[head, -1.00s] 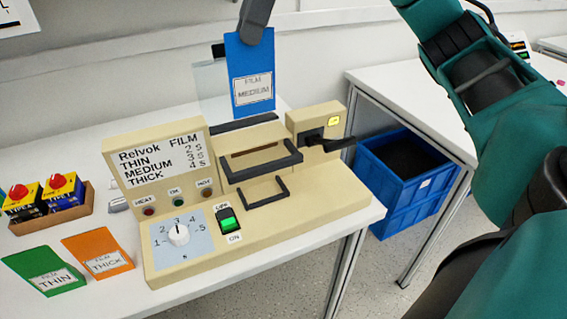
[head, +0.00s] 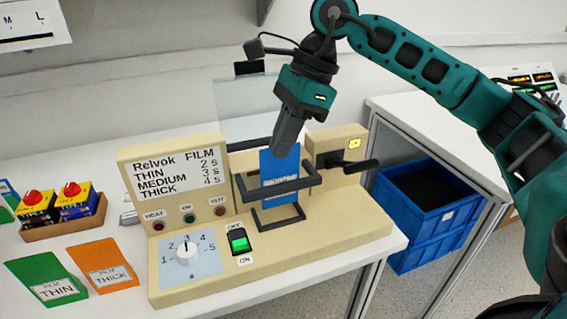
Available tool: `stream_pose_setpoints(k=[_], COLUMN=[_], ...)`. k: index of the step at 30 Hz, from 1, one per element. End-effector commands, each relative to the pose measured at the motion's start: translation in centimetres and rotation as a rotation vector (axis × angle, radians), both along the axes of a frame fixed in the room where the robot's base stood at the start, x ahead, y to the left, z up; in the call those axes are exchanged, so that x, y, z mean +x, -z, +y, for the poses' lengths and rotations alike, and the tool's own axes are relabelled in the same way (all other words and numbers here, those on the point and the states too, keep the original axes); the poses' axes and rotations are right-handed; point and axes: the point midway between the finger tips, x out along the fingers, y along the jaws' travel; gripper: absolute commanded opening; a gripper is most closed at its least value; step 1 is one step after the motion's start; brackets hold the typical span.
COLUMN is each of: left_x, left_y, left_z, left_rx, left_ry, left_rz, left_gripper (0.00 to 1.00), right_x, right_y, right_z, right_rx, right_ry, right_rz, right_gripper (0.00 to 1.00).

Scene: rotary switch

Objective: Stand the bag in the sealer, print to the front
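The sealer (head: 345,225) is a beige machine on the white table, with a black handle frame (head: 262,187) across its jaw. The blue bag (head: 281,163) stands upright in the jaw opening, behind the handle bar. Its lower part is mostly hidden, so its printed label cannot be read now. My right gripper (head: 285,148) comes down from above with its fingers on the bag's top edge and appears shut on it. My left gripper is not in view.
The sealer carries a dial (head: 188,251), a lit green switch (head: 239,241) and a side lever (head: 362,166). Green (head: 48,279) and orange (head: 103,265) bags lie at its left. A box of red-knobbed parts (head: 64,220) stands behind them. Blue crates (head: 425,215) stand at right.

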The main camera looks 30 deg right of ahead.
Motion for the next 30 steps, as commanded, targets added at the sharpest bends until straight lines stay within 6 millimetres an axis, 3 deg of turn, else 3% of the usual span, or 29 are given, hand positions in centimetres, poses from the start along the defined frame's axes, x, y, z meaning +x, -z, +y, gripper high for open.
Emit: stream_pose_setpoints(k=[9,21,24,30], left_x=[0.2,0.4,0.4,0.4], left_y=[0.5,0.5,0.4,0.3], left_z=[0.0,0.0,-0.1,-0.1], left_rx=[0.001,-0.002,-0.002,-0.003], left_ry=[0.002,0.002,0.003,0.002], left_rz=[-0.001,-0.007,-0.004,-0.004], left_gripper=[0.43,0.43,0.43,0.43], right_x=[-0.1,0.0,0.0,0.0], right_y=[4.1,4.7,4.5,4.5], right_z=[0.0,0.0,0.0,0.0], right_rx=[-0.001,0.000,-0.001,-0.001], right_ry=[0.000,0.000,0.000,0.001], right_rz=[0.004,0.001,0.001,0.002], right_gripper=[0.00,0.00,0.13,0.29])
